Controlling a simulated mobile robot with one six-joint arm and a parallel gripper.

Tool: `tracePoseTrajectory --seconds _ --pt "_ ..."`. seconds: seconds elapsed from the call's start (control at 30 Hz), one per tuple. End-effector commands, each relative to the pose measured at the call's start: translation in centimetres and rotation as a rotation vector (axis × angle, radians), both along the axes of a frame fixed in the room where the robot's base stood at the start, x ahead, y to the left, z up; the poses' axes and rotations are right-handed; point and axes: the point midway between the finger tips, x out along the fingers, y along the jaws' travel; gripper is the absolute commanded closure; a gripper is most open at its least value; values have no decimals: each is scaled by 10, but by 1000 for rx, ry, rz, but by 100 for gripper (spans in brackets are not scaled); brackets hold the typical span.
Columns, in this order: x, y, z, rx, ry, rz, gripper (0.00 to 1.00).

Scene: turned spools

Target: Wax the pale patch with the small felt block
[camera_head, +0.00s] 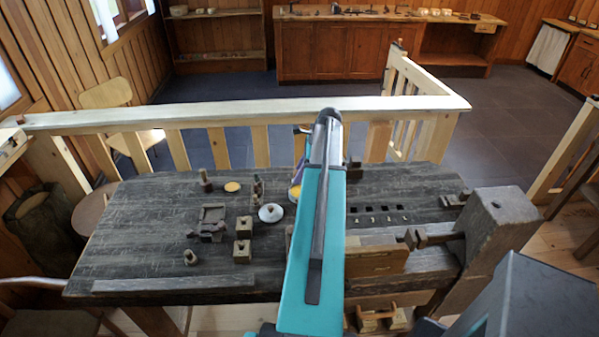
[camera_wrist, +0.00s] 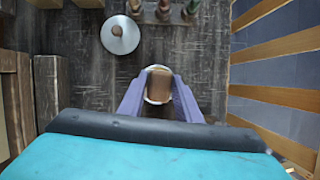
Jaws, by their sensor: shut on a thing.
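My gripper (camera_wrist: 157,97) has pale purple fingers, shut on a small brown block (camera_wrist: 158,84), which looks like the felt block. It is over a round, pale-rimmed tin at the back of the dark workbench; I cannot tell whether the block touches what is inside. In the head view the tin shows a yellow surface (camera_head: 295,193) beside my arm, which hides much of my gripper. A white round lid with a knob (camera_head: 270,212) lies close by, and also shows in the wrist view (camera_wrist: 120,35). I cannot clearly make out the pale patch.
The dark workbench (camera_head: 130,250) carries a yellow disc (camera_head: 232,187), small wooden blocks (camera_head: 242,252) and several turned pieces (camera_wrist: 163,10). A wooden vise (camera_head: 500,225) stands at the right end. A pale railing (camera_head: 240,112) runs behind the bench. The bench's front left is mostly clear.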

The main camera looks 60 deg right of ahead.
Motion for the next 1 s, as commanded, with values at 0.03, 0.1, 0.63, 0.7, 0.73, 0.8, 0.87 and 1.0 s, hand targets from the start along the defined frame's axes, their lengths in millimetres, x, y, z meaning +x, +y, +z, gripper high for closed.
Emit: tracePoseTrajectory --seconds 0.03,0.1,0.63,0.7,0.73,0.8,0.87,1.0 --pt "0 0 -6 0 0 0 87" --pt "0 0 -11 0 0 0 87" --pt "0 0 -47 0 0 0 87" --pt "0 0 -49 0 0 0 87" --pt "0 0 -50 0 0 0 87" --pt "0 0 -50 0 0 1 87" --pt "0 0 -51 0 0 1 87" --pt "0 0 -50 0 0 1 87"
